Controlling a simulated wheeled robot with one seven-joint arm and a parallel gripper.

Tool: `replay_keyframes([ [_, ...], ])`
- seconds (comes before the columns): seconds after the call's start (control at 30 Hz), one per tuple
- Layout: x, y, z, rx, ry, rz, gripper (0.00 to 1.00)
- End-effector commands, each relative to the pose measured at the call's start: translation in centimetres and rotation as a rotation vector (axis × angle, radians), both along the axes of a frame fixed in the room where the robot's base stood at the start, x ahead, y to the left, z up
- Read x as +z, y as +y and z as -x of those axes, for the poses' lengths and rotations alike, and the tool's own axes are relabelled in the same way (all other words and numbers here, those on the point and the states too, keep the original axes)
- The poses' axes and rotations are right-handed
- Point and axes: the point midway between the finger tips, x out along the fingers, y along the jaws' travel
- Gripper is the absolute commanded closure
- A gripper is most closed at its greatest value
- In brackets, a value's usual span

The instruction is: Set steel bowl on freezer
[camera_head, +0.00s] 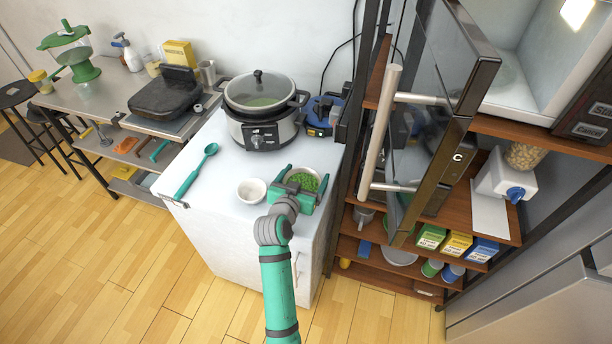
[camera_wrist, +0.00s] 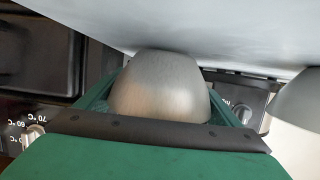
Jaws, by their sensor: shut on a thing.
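The steel bowl (camera_wrist: 158,85) shows as a smooth grey metal bowl between my fingers in the wrist view, which looks upside down. In the head view the steel bowl (camera_head: 304,179) holds green contents like peas. My gripper (camera_head: 299,187) is shut on it at the front right of the white freezer top (camera_head: 228,160). The bowl's base is at or very close to the top; I cannot tell whether it touches. The bowl looks about upright.
A white bowl (camera_head: 251,190) stands just left of my gripper. A slow cooker (camera_head: 262,112), a teal spoon (camera_head: 196,172) and a blue device (camera_head: 322,115) are also on the freezer. An open oven door (camera_head: 420,120) and shelving are at right.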

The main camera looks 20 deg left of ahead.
Motion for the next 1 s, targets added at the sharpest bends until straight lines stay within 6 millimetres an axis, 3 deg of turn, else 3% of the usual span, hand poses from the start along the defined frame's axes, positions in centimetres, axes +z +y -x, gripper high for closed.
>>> replay_keyframes([
  [0.43,-0.4,-0.1,0.0,-0.002,0.0,0.0,0.41],
  [0.47,-0.4,-0.1,0.0,-0.002,-0.001,0.0,0.11],
  [0.5,-0.4,-0.1,0.0,-0.002,-0.001,0.0,0.01],
  [0.8,-0.4,-0.1,0.3,-0.001,0.001,0.0,0.0],
  [1.0,0.3,0.0,2.7,0.001,0.0,-0.001,0.0],
])
